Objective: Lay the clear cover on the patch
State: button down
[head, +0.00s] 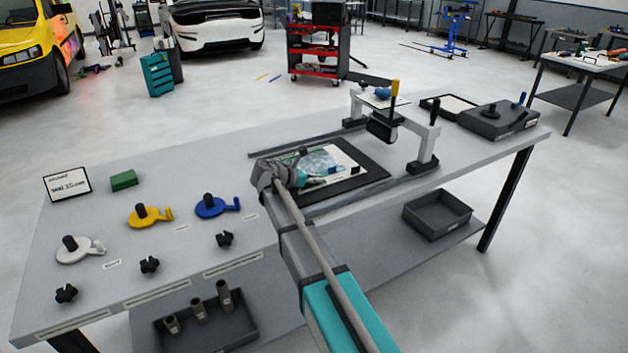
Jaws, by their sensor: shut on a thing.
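My gripper (314,181) is low over the front left part of a black mat (372,178) on the bench, shut on what looks like the edge of the clear cover (320,160). The cover shows as a glossy, bluish see-through area over a pale sheet (345,156), which seems to be the patch. Small dark blocks show at its back left and at its right front. My wrist and arm hide the near left part of the mat. I cannot tell whether the cover touches the sheet.
A gantry with a dark roller (382,127) spans rails at the mat's right. White (80,250), yellow (150,215) and blue (216,207) handled tools, black knobs, a green block (124,180) and a sign (67,184) occupy the left bench. A grey box (498,120) stands at right.

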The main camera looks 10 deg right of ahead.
jog(key=c, duration=0.8)
grip_release()
jog(key=shift+f, duration=0.1)
jog(key=shift+a+r, duration=0.1)
jog(key=shift+r, duration=0.15)
jog(key=shift+s+a+r+p, duration=0.1)
jog(key=shift+a+r+p, duration=0.05)
jog(key=shift+a+p, duration=0.2)
jog(key=p+v, duration=0.4)
jog(key=v, duration=0.5)
jog(key=shift+s+a+r, duration=0.1)
jog(key=shift+a+r, duration=0.15)
jog(key=shift+s+a+r, duration=0.15)
jog(key=shift+s+a, duration=0.05)
jog(key=shift+a, duration=0.4)
